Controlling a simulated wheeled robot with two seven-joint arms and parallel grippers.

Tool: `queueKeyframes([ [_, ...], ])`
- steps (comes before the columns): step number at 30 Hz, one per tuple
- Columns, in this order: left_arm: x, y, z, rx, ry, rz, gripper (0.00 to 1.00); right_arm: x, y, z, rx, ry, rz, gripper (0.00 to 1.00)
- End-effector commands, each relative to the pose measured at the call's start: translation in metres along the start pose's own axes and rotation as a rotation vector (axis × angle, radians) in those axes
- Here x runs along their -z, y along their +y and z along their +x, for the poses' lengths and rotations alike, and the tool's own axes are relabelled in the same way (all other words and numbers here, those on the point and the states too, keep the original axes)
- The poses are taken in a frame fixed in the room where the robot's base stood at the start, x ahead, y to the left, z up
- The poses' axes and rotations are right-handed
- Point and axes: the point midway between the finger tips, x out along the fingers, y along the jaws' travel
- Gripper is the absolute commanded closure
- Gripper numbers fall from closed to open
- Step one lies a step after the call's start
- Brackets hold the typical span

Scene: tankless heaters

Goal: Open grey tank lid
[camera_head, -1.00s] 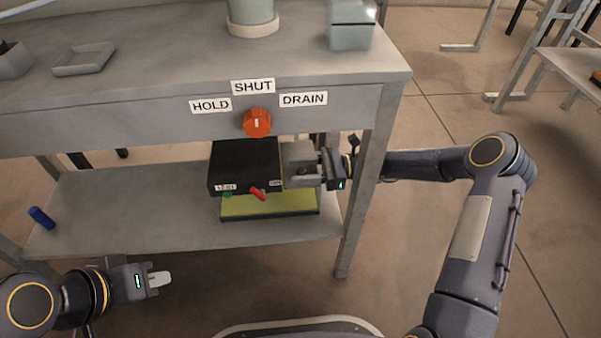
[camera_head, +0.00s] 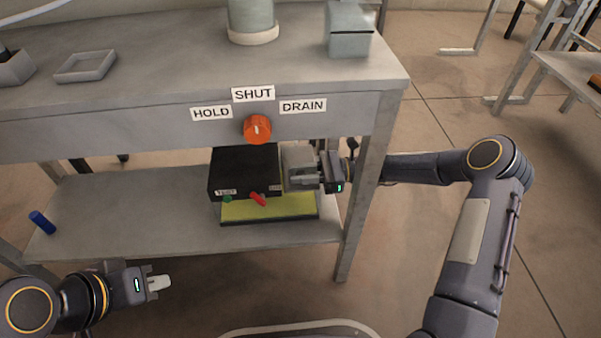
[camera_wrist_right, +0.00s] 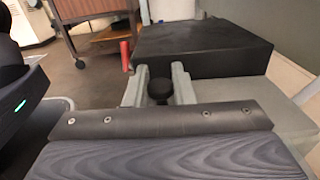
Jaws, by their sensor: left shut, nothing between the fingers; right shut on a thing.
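A grey tank (camera_head: 298,157) stands on the lower shelf against the right side of a black box (camera_head: 243,170). My right gripper (camera_head: 305,174) reaches in from the right, over the tank. In the right wrist view, its two fingers (camera_wrist_right: 160,88) are shut on a small dark knob (camera_wrist_right: 158,92), with a grey surface (camera_wrist_right: 228,88) beside it. The fingers hide part of the lid, and I cannot tell how far it is raised. My left gripper (camera_head: 158,283) is shut and empty, in front of the shelf at lower left.
An orange dial (camera_head: 257,129) sits on the table's front below HOLD, SHUT and DRAIN labels. A yellow-green panel (camera_head: 268,207), a red lever (camera_head: 258,199) and a blue cylinder (camera_head: 42,222) are low down. A table leg (camera_head: 356,215) stands beside my right gripper.

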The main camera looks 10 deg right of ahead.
Motion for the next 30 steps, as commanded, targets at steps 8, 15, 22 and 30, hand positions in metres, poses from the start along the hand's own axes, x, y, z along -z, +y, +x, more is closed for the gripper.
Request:
queueKeyframes([
  [8,0.021,0.019,-0.041,0.000,0.000,0.000,1.00,-0.031,-0.006,0.000,0.001,0.001,0.151,1.00],
  [15,0.035,0.032,-0.070,0.000,0.000,0.000,1.00,-0.053,-0.018,0.000,0.000,0.001,0.332,1.00],
  [22,0.042,0.038,-0.083,0.000,0.000,0.000,1.00,-0.066,-0.031,0.000,0.000,0.001,0.477,1.00],
  [30,0.044,0.040,-0.087,0.000,0.000,0.000,1.00,-0.073,-0.041,-0.001,0.003,0.001,0.470,1.00],
])
